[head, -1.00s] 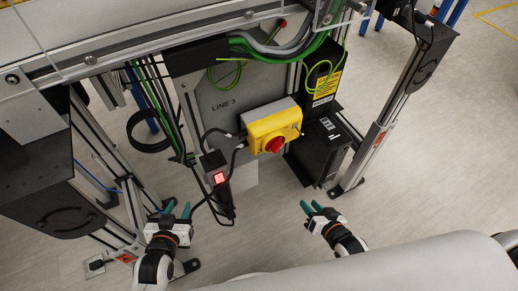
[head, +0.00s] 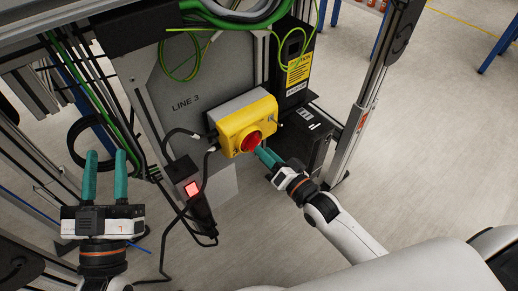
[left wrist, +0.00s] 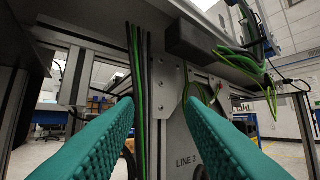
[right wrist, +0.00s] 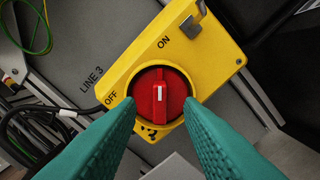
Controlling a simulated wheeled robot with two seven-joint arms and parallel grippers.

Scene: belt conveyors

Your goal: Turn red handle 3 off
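Red handle 3 (head: 251,141) is a round red knob on the yellow switch box (head: 236,110) of the LINE 3 panel. In the right wrist view the red handle (right wrist: 160,92) has a raised grip with a white mark, standing upright in the picture between the OFF and ON labels. I cannot tell which label it points to. My right gripper (head: 262,153) is at the front of the handle. Its teal fingers (right wrist: 160,104) are apart on either side of it; contact is unclear. My left gripper (head: 106,155) is open and empty, left of the panel.
A small box with a lit red button (head: 192,188) hangs below the switch box on black cables. A black unit with a yellow warning label (head: 299,70) stands to its right. Metal posts and green cables (head: 90,85) flank the panel.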

